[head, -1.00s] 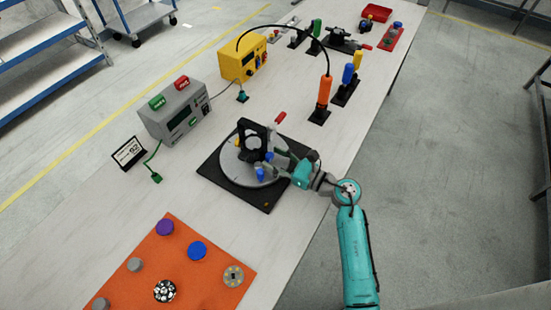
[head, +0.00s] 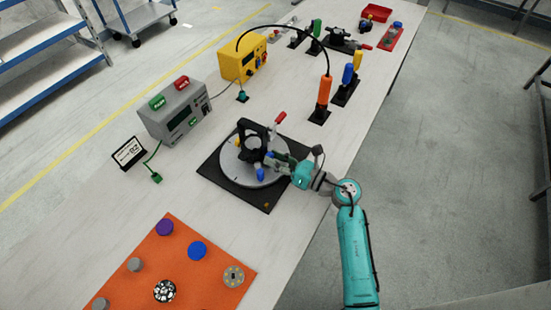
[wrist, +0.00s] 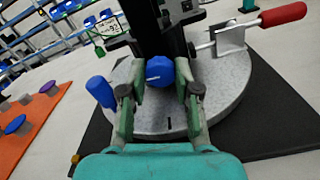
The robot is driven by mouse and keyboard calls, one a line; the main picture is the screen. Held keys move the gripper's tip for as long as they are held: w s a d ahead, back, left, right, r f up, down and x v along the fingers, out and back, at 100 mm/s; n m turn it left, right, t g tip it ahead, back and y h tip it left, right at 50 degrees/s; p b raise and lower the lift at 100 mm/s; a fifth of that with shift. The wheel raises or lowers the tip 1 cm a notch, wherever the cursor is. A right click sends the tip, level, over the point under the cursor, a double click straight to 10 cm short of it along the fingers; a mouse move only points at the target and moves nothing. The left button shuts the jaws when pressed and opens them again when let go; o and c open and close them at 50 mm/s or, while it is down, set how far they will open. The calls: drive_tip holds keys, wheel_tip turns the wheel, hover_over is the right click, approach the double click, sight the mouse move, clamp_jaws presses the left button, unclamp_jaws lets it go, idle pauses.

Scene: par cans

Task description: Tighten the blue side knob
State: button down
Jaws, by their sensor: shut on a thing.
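The blue side knob (wrist: 160,72) sits on the side of a black upright fixture (wrist: 155,28), with a white line on its face. My gripper (wrist: 158,90) has its two fingers around this knob, one on each side, and is shut on it. In the head view my gripper (head: 272,162) reaches in from the right, and its fingers hide most of the knob. The black fixture (head: 246,135) stands on a round grey turntable (head: 236,172). A second blue knob (wrist: 101,91) stands at the turntable's edge, left of my gripper, and also shows in the head view (head: 260,174).
A red-handled lever (wrist: 283,14) sticks out right of the fixture. The turntable rests on a black mat (head: 225,183). A grey meter box (head: 172,113) stands behind left, and an orange board (head: 190,262) with several knobs lies in front.

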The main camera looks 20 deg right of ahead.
drive_tip(key=shift+m, duration=1.5)
drive_tip(key=c, duration=0.8)
unclamp_jaws()
